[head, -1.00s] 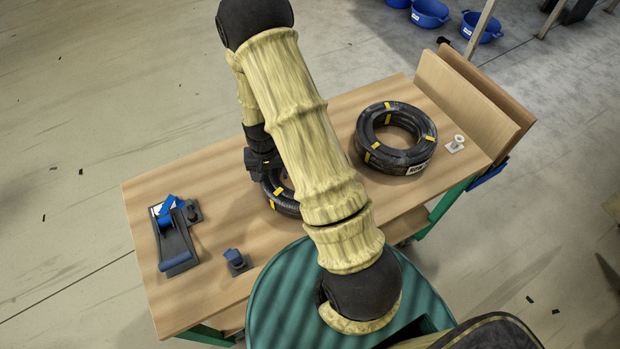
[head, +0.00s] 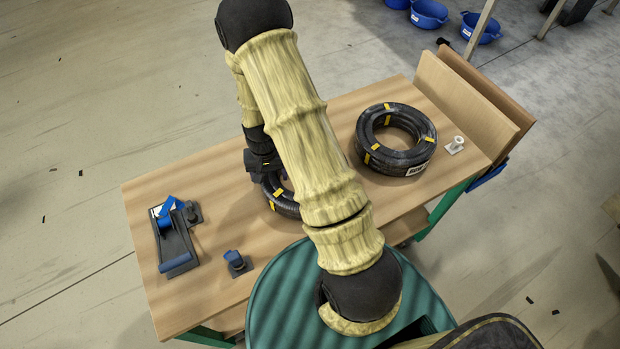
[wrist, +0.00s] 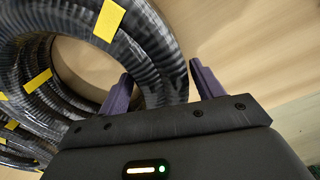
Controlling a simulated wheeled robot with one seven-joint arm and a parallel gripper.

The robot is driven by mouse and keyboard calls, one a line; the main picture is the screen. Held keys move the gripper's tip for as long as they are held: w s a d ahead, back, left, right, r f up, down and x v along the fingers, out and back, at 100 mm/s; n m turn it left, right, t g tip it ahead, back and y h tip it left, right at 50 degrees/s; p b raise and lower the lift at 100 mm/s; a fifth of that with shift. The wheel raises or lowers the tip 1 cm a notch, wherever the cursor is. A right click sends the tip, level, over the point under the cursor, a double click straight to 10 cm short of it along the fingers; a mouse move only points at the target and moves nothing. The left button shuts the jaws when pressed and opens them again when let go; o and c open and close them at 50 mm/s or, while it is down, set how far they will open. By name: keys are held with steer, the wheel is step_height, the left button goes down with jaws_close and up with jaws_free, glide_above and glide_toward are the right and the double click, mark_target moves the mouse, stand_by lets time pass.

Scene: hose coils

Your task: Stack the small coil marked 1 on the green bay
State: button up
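A small black hose coil (head: 283,203) with yellow tape bands lies on the wooden bench top, partly hidden by my arm in the head view. My gripper (head: 262,168) is at this coil's far left side. In the wrist view the coil (wrist: 150,45) fills the upper left, and its hose wall passes between the two purple fingers of my gripper (wrist: 163,88). The fingers are spread apart, with a narrow gap beside the right one; firm contact does not show. I cannot read a mark 1, and no green bay is visible on the bench top.
A larger black coil (head: 430,150) with yellow bands and a white label lies right of my arm. A white fitting (head: 455,146) and upright boards (head: 465,100) stand at the right end. A blue-handled tool (head: 176,245) and a small blue-topped piece (head: 235,261) sit at the left.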

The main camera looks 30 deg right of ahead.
steer(key=c, duration=1.3)
steer(key=shift+r+p, duration=0.55)
steer(key=shift+r, duration=0.15)
steer(key=shift+r+p, duration=2.25)
steer(key=shift+r, duration=0.7)
steer(key=shift+c, duration=0.2)
steer(key=o, duration=1.1)
jaws_close()
